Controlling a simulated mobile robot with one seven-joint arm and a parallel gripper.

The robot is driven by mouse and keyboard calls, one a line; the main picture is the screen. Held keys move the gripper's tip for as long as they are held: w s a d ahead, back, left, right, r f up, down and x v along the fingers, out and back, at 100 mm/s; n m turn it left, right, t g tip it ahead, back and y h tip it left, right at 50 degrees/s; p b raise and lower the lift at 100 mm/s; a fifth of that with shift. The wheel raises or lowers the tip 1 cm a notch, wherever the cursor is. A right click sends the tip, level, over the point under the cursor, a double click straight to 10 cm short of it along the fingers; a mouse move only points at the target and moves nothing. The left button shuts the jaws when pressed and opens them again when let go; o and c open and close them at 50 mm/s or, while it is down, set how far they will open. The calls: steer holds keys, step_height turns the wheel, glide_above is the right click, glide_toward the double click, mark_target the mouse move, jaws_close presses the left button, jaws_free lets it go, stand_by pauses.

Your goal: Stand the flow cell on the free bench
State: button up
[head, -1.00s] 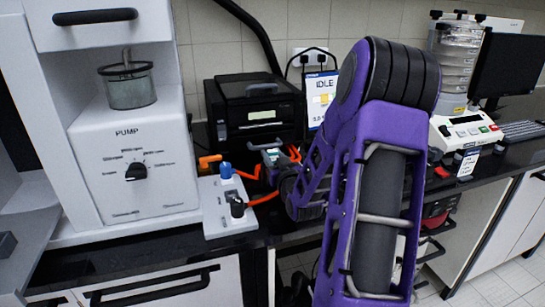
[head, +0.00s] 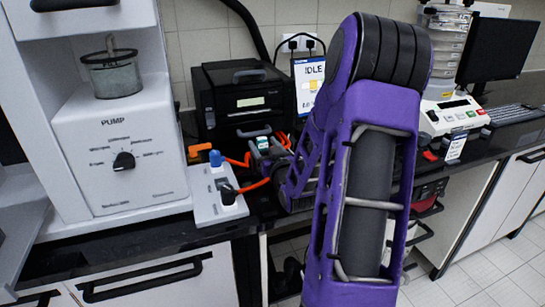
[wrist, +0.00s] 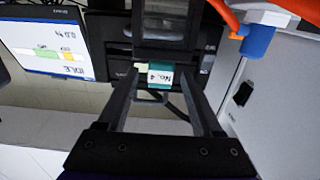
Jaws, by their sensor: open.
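A small item with a teal and white "No. 4" label (wrist: 160,78), which looks like the flow cell, sits between my fingertips in the wrist view. In the head view its teal and white top (head: 262,143) shows in front of the black printer; its lower part is hidden. My gripper (wrist: 161,88) is open, one finger on each side of the label. I cannot tell whether the fingers touch it. In the head view my gripper is partly hidden by my arm.
A white board (head: 217,193) with blue and black fittings and orange tubes stands left of my gripper, beside the pump (head: 123,150). The printer (head: 243,100) and an "IDLE" display (head: 309,75) stand behind. A sieve shaker (head: 452,115) is at right. My arm hides the middle bench.

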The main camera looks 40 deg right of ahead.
steer(key=p+v, duration=0.7)
steer(key=v, duration=0.3)
stand_by(0.6)
